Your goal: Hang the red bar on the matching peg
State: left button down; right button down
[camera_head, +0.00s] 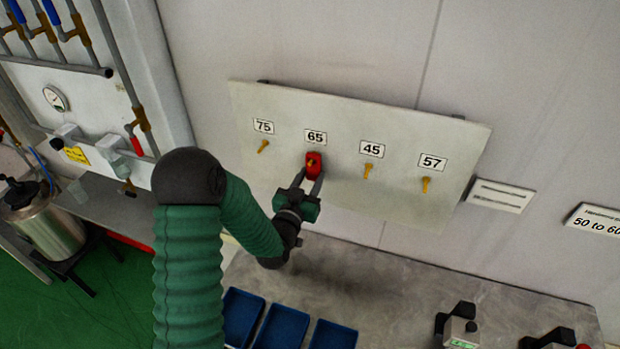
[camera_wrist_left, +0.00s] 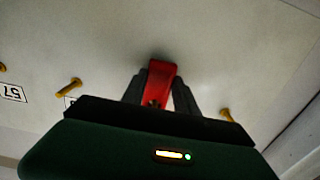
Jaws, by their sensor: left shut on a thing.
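The red bar (camera_head: 314,160) is at the peg position under the label 65 on the pale board (camera_head: 220,0) in the head view. That board point is off the board; the bare face of the board (camera_head: 400,130) lies between the labels. A yellow peg tip shows at the bar's hole. My left gripper (camera_head: 308,180) is shut on the bar from below. In the left wrist view the bar (camera_wrist_left: 160,82) stands between the two dark fingers, close to the board. I cannot tell how far the bar is on the peg. My right gripper is not in view.
Other yellow pegs stand under 75 (camera_head: 263,146), 45 (camera_head: 368,171) and 57 (camera_head: 425,184). Blue trays (camera_head: 282,326) sit on the grey bench (camera_head: 400,290) below. A metal vessel (camera_head: 48,225) stands at the left.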

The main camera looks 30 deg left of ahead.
pick_arm(q)
jog(key=c, duration=1.3)
grip_release()
jog(key=shift+a, duration=0.1)
jog(key=o, duration=0.4)
jog(key=shift+a, duration=0.15)
jog(key=shift+o, duration=0.2)
